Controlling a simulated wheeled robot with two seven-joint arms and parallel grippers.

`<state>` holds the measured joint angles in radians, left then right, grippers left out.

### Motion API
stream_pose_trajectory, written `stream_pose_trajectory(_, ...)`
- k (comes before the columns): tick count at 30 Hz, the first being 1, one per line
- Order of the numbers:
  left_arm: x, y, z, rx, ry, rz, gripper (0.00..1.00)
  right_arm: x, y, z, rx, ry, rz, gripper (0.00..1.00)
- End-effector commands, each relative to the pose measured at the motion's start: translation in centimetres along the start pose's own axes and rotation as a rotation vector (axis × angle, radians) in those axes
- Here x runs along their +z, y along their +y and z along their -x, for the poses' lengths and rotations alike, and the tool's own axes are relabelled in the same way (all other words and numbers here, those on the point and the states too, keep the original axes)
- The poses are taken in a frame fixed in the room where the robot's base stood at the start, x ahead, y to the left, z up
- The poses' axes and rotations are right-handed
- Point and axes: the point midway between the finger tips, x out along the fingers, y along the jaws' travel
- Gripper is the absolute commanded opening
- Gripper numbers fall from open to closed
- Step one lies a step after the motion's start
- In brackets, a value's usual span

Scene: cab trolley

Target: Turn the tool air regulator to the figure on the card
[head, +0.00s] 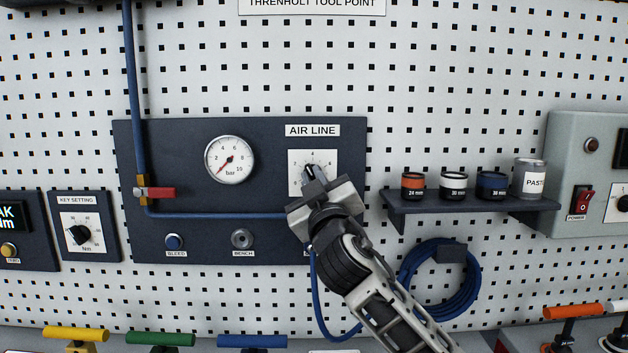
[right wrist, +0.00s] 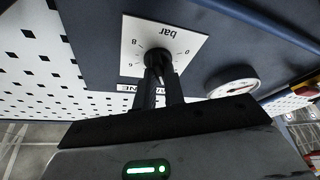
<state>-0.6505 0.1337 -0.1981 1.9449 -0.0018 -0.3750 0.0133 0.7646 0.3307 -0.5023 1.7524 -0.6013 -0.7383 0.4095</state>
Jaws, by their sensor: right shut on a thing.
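The tool air regulator is a black knob (head: 311,171) on a white square dial plate (head: 298,160) under the AIR LINE label on a dark panel. My right gripper (head: 318,182) is shut on this knob, reaching up from the lower right and covering the plate's lower part. In the right wrist view, the fingers (right wrist: 163,88) close around the knob (right wrist: 157,60), and the dial plate (right wrist: 190,45) shows upside down with "bar". The round bar gauge (head: 229,160) has its red needle pointing lower left, near the low end. I see no figure card. My left gripper is out of view.
A red-handled valve (head: 155,193) sits on the blue pipe at the left. A shelf (head: 470,203) with several small tins is to the right, above a coiled blue hose (head: 440,282). Coloured T-handles stand along the bottom edge.

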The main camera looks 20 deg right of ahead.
Motion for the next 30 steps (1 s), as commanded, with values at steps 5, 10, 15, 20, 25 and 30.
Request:
stream_pose_trajectory(5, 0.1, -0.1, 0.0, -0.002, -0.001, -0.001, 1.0, -0.1, 0.1, -0.1, 0.0, 0.001, 0.008, 0.0)
stream_pose_trajectory(10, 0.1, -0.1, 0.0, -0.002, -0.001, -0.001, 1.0, -0.1, 0.2, -0.1, 0.0, 0.001, 0.007, 0.0)
stream_pose_trajectory(15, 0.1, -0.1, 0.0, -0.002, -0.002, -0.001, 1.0, -0.1, 0.1, -0.1, 0.0, 0.001, 0.007, 0.33)
stream_pose_trajectory(20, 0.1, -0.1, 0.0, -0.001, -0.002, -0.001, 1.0, 0.0, 0.1, 0.0, -0.001, 0.0, 0.006, 0.33)
stream_pose_trajectory(25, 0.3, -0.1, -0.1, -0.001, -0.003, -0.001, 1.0, 0.1, 0.0, 0.4, -0.002, 0.0, 0.006, 0.33)
stream_pose_trajectory(30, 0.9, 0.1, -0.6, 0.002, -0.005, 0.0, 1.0, 0.3, -0.1, 2.9, -0.003, 0.001, 0.004, 0.33)
